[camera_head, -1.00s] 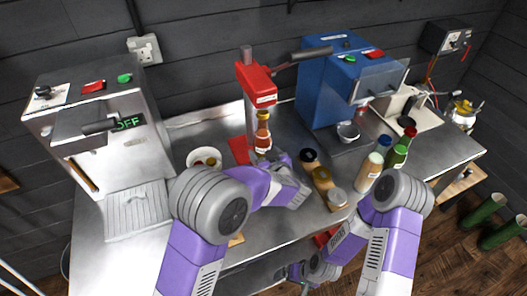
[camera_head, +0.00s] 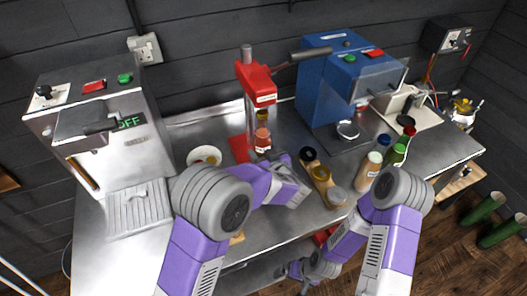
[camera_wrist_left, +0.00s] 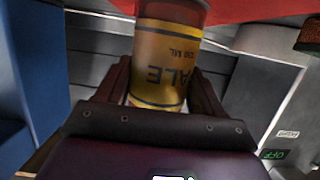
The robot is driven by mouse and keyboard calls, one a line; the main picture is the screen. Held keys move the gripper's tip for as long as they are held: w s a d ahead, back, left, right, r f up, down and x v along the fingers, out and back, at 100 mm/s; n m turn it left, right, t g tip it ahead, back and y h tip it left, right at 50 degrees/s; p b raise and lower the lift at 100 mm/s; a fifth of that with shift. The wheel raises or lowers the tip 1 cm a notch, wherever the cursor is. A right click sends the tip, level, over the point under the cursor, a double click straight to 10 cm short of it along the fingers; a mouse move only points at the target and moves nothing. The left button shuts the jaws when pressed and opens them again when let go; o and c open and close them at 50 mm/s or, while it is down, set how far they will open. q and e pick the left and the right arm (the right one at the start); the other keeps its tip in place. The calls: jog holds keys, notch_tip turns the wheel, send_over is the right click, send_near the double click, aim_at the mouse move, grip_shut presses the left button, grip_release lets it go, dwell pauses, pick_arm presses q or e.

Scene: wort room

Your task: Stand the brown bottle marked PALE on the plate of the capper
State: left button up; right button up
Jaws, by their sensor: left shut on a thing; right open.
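The brown bottle marked PALE (camera_wrist_left: 168,55) is between the fingers of my left gripper (camera_wrist_left: 160,92) in the left wrist view, its label upside down there. In the head view the bottle (camera_head: 262,138) is upright in front of the red capper's column (camera_head: 256,82), below its head. The capper's red plate (camera_head: 238,147) shows left of the bottle. The bottle's base is hidden, so I cannot tell whether it touches the plate. My left gripper is shut on it; its fingers are mostly hidden in the head view. My right gripper (camera_head: 296,271) is open and empty, low in front of the bench.
A wooden holder (camera_head: 322,176) with jars stands right of my left wrist. Several bottles, including a green one (camera_head: 398,155), stand farther right. A white bowl (camera_head: 204,156) is left of the capper. A blue machine (camera_head: 325,85) and a steel machine (camera_head: 100,140) flank it.

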pick_arm(q)
jog(key=o, duration=1.1)
jog(key=p+v, duration=0.1)
jog(key=v, duration=0.6)
jog(key=shift+s, duration=0.3)
